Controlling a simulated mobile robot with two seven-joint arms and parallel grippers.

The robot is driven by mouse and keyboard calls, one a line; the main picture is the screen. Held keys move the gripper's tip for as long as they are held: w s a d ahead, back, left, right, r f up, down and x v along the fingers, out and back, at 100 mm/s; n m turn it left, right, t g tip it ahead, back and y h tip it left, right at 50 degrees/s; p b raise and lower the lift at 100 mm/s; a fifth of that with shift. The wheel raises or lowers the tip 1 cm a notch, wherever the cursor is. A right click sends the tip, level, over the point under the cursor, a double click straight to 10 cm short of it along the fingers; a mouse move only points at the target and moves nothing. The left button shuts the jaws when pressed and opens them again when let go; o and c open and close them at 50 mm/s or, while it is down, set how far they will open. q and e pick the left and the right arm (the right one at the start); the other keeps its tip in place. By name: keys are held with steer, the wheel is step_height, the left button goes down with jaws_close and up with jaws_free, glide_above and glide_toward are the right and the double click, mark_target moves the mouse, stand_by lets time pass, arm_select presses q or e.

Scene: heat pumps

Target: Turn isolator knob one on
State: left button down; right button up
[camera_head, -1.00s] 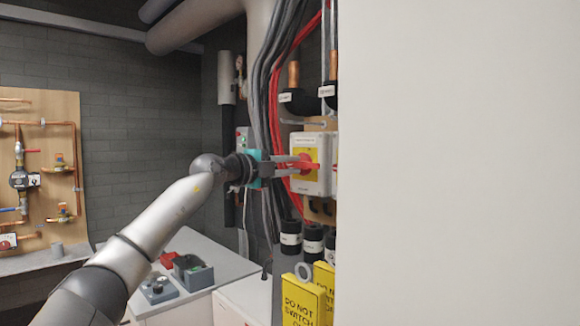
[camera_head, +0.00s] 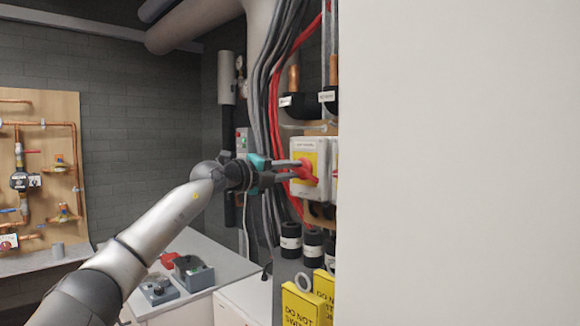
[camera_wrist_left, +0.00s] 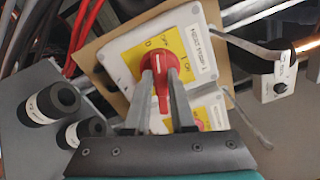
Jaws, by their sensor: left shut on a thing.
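The isolator is a white box (camera_head: 324,183) with a yellow plate and a red knob (camera_head: 304,171), on the board at the centre right of the head view. In the left wrist view the red knob (camera_wrist_left: 161,82) sits between the two fingers, in front of the tilted white box (camera_wrist_left: 121,47). My left gripper (camera_head: 297,170) reaches it from the left and is shut on the knob's handle. The fingers partly hide the handle and plate markings, so I cannot tell its exact setting. My right gripper is not in view.
A second isolator's yellow plate (camera_wrist_left: 210,112) is close below in the wrist view. Black capped pipes (camera_head: 291,240) and yellow warning signs (camera_head: 300,303) are below. Red and grey cables (camera_head: 270,90) run behind the gripper. A white panel (camera_head: 455,160) blocks the right side.

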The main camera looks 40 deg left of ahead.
arm_select(q)
steer(key=m+p, duration=0.2)
steer(key=m, duration=0.9)
steer(key=shift+p, duration=0.3)
steer(key=shift+m, duration=1.5)
steer(key=c, duration=0.8)
jaws_free()
steer(key=shift+o, duration=0.2)
